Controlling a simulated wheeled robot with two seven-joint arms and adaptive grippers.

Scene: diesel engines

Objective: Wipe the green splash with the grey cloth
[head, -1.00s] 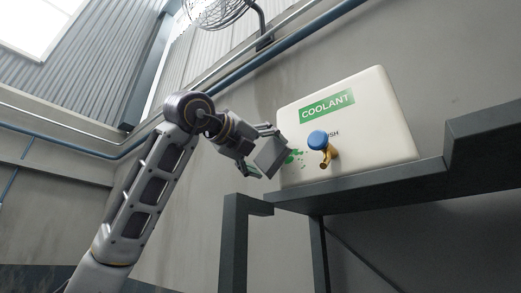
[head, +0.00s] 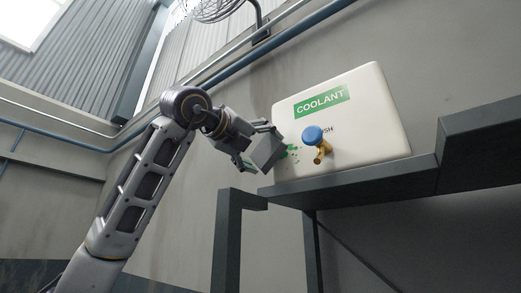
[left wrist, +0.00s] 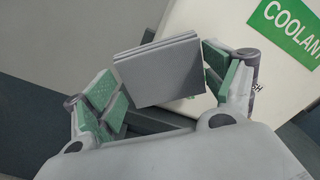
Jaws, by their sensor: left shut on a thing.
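The green splash (head: 292,151) is on the lower left of the front of the cream coolant tank (head: 375,115), left of the tap; the cloth hides part of it. My left gripper (head: 264,146) is shut on the grey cloth (head: 266,156), a folded flat pad, at the tank's left side in the head view. I cannot tell whether the cloth touches the tank. My right gripper is not in view.
A brass tap (head: 322,152) with a blue knob (head: 313,135) sticks out right of the splash. The tank stands on a dark metal shelf (head: 350,188) with legs below. A higher dark ledge (head: 485,130) is at the right.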

